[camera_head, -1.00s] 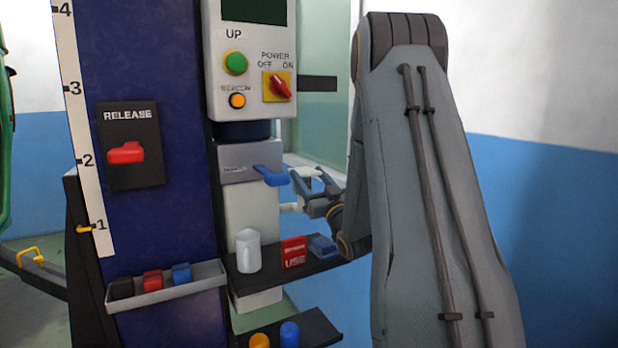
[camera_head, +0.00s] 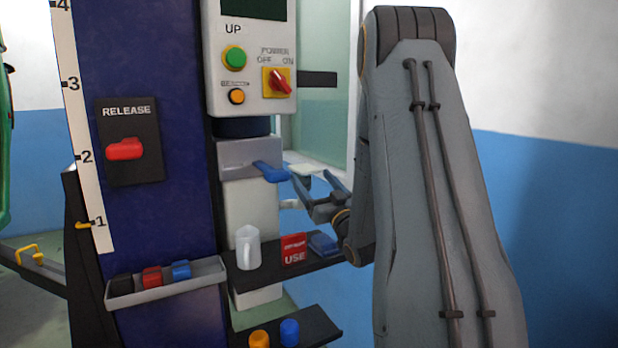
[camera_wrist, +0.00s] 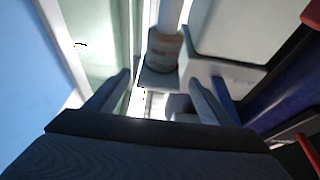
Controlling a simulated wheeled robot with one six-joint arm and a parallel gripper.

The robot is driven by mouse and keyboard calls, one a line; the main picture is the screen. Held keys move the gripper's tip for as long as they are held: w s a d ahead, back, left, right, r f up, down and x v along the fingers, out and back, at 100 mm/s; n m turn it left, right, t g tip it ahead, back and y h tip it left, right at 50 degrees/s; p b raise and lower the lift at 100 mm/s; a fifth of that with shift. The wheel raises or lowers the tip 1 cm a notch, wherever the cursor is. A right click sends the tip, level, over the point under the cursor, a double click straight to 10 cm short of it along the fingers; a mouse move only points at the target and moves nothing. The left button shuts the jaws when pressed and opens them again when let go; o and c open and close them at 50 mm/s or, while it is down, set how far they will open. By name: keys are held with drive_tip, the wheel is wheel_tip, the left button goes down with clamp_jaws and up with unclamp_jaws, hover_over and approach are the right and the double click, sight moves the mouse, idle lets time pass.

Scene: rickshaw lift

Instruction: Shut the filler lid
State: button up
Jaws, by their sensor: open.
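A small pale flap (camera_head: 304,169), which looks like the filler lid, shows just above the fingertips in the head view. My gripper (camera_head: 311,180) is open at the right of the tank, close to the flap.
The control box (camera_head: 250,70) hangs above. A window lies behind.

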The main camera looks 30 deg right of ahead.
drive_tip(key=v, duration=0.5)
idle(0.4)
